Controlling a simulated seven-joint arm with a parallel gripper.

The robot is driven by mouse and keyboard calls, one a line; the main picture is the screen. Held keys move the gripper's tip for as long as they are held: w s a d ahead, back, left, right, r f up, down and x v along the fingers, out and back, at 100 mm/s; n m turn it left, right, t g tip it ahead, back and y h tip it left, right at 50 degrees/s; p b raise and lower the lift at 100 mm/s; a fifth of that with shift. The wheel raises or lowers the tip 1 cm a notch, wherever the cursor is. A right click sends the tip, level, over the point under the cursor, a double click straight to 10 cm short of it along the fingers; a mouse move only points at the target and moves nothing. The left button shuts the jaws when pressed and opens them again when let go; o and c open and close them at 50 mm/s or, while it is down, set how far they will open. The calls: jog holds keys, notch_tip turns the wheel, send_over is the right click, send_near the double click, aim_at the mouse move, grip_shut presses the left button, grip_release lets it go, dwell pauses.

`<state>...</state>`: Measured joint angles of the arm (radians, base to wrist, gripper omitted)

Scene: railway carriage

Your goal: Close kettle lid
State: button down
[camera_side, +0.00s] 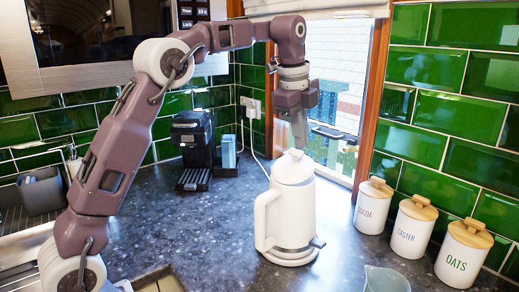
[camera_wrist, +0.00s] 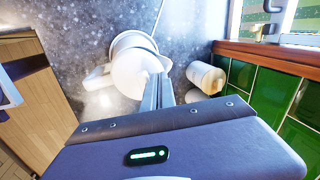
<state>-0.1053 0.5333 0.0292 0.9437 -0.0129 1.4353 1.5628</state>
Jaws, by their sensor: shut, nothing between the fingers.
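The white kettle (camera_side: 287,215) stands upright on the dark counter, its handle to the left and a lever at its lower right. Its white lid (camera_side: 292,168) appears to lie level on the top, with a small knob. I cannot tell if it is fully seated. My gripper (camera_side: 299,147) points down just above the lid, fingers shut and empty; whether they touch the lid is unclear. In the wrist view, the shut fingers (camera_wrist: 154,92) overlap the right side of the kettle (camera_wrist: 128,48) and hide part of its lid (camera_wrist: 132,72).
Lidded white canisters, including cocoa (camera_side: 373,207), caster (camera_side: 412,228) and oats (camera_side: 460,255), stand right of the kettle by the green tiled wall. A black coffee machine (camera_side: 193,140) is behind left. A clear jug (camera_side: 385,280) is at the front. The counter left of the kettle is clear.

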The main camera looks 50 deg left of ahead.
jog(key=shift+w+a+f, duration=0.1)
jog(key=shift+w+f, duration=0.75)
jog(key=shift+f, duration=0.05)
jog(key=shift+r, duration=0.15)
dwell(0.8)
